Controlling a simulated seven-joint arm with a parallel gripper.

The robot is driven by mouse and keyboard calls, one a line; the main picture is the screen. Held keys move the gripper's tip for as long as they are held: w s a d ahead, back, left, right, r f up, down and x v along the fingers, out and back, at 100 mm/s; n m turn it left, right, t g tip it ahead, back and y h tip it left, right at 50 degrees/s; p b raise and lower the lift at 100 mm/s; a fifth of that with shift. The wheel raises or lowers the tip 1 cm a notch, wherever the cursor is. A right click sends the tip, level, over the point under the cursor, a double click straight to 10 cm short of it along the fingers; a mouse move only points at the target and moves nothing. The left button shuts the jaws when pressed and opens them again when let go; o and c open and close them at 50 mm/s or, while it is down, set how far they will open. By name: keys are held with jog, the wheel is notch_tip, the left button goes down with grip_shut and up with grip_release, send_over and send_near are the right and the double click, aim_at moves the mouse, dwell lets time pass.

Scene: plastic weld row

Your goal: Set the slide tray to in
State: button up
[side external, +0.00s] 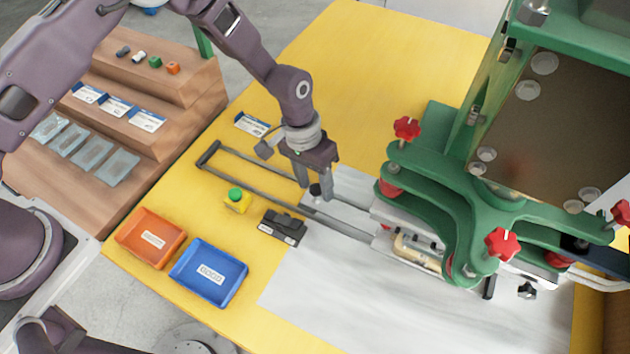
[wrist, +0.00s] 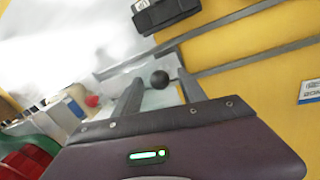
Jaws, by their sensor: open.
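The slide tray (side external: 347,210) is a pale grey plate between two dark rails (side external: 255,189). It reaches from under the green press toward the left, and its far part is hidden below the press. A black round knob (side external: 315,190) stands at its left end. My gripper (side external: 314,193) is open and low over that end, with one finger on each side of the knob. In the wrist view the knob (wrist: 160,79) sits on the tray (wrist: 160,100) between the fingers. I cannot tell whether either finger touches it.
The green press (side external: 435,195) with red star knobs stands at the right. A black button box (side external: 282,226) and a yellow box with a green button (side external: 237,201) lie in front of the rails. Orange (side external: 150,238) and blue (side external: 208,272) bins sit at front left.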

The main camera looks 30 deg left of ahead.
grip_shut()
dwell(1.4)
